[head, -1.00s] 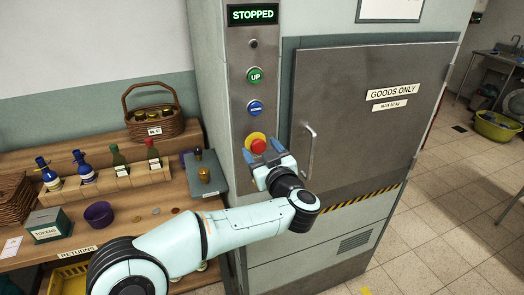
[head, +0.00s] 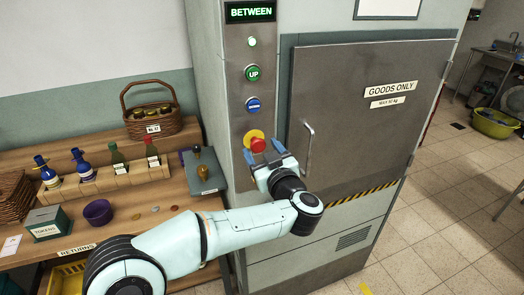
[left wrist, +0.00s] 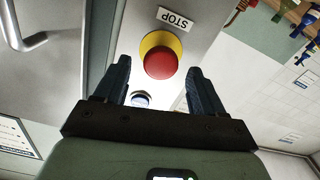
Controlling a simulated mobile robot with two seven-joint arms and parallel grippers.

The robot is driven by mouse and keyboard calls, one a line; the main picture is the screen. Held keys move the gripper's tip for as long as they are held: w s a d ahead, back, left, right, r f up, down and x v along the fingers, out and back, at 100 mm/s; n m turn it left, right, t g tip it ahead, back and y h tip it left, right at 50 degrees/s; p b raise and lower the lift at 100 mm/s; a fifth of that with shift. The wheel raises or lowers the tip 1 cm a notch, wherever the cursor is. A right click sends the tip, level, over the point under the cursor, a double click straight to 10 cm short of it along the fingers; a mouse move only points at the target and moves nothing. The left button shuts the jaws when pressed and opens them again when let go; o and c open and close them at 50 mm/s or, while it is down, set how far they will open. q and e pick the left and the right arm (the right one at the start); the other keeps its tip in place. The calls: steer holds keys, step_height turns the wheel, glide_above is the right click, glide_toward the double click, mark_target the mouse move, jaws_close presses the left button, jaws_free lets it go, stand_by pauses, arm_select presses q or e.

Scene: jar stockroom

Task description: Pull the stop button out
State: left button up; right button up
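The red stop button (head: 258,146) sits on a yellow collar (head: 249,136) low on the steel panel of the goods lift. In the left wrist view, the red button (left wrist: 160,64) shows beneath an upside-down STOP label (left wrist: 175,18). My left gripper (head: 264,153) is open in front of the button. Its two blue fingers stand apart in the left wrist view (left wrist: 158,85), a little short of the button's sides, and hold nothing. The display (head: 251,12) reads BETWEEN, and a small lamp (head: 252,42) under it is lit green. My right gripper is not in view.
The green UP button (head: 252,73) and a blue button (head: 254,105) are above on the panel. The closed lift door (head: 360,120) with its vertical handle (head: 308,147) is just right. A wooden shelf (head: 150,200) with bottles and a basket stands left.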

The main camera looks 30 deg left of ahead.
arm_select(q)
steer(key=b+v, duration=0.2)
steer(key=v, duration=1.1)
steer(key=shift+d, duration=0.2)
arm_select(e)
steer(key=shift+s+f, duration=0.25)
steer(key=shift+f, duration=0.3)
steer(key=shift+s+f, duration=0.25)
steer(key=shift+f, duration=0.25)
